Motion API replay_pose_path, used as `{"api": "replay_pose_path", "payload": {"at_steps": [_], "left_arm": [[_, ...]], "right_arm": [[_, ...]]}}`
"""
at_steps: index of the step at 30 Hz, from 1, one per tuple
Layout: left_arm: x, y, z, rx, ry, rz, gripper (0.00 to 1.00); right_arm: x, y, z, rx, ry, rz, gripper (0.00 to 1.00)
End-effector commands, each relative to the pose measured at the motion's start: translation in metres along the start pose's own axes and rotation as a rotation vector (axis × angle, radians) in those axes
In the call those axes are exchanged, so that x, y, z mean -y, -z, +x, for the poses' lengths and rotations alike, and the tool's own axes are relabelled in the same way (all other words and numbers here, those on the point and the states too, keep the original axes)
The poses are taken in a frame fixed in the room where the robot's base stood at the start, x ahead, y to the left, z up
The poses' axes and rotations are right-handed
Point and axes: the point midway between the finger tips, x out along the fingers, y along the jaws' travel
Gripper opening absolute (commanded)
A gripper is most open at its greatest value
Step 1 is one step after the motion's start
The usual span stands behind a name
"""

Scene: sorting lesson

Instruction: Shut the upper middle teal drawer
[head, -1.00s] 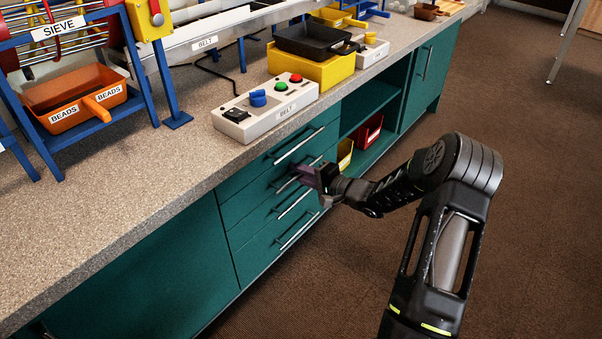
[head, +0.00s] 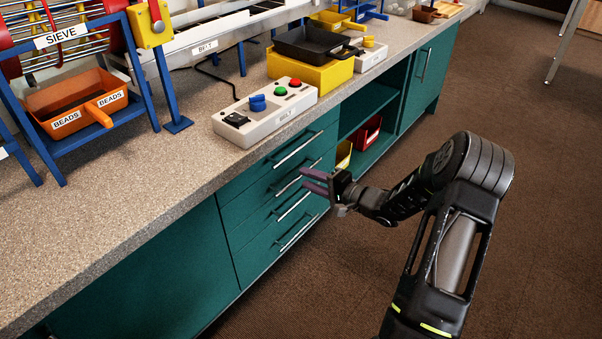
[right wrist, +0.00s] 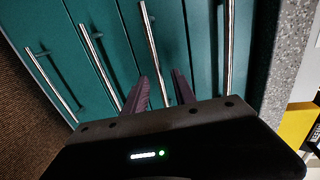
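The teal drawer stack shows in the head view with four bar handles. The upper middle drawer (head: 250,200) is second from the top, and its front looks level with its neighbours. Its handle (right wrist: 152,45) is second from the right in the right wrist view. My right gripper (head: 314,180) is in front of this drawer, its two purple fingers apart and empty, pointing at the front. In the right wrist view the fingers (right wrist: 162,90) lie either side of the handle's lower end, apparently clear of it. They hide the handle's right end in the head view. My left gripper is out of view.
The speckled counter (head: 150,190) above holds a belt control box (head: 265,112), a yellow block (head: 310,72) with a black tray, and the sieve stand with an orange bin (head: 75,105). An open shelf with a red bin (head: 367,133) lies right of the drawers.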

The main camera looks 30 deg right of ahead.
Motion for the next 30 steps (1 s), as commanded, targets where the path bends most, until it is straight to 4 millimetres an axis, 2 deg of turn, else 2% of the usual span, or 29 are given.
{"api": "replay_pose_path", "payload": {"at_steps": [3,8,26,30], "left_arm": [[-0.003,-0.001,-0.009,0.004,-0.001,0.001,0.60],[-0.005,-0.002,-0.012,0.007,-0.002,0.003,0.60],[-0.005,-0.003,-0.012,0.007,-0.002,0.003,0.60],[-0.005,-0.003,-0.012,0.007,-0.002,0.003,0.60]], "right_arm": [[0.002,0.001,-0.021,-0.002,-0.002,0.001,0.32],[0.000,0.000,-0.035,-0.001,-0.003,0.002,0.32],[-0.001,0.000,-0.036,0.000,-0.002,-0.002,0.32],[-0.003,0.001,-0.036,-0.003,-0.011,-0.076,0.32]]}}
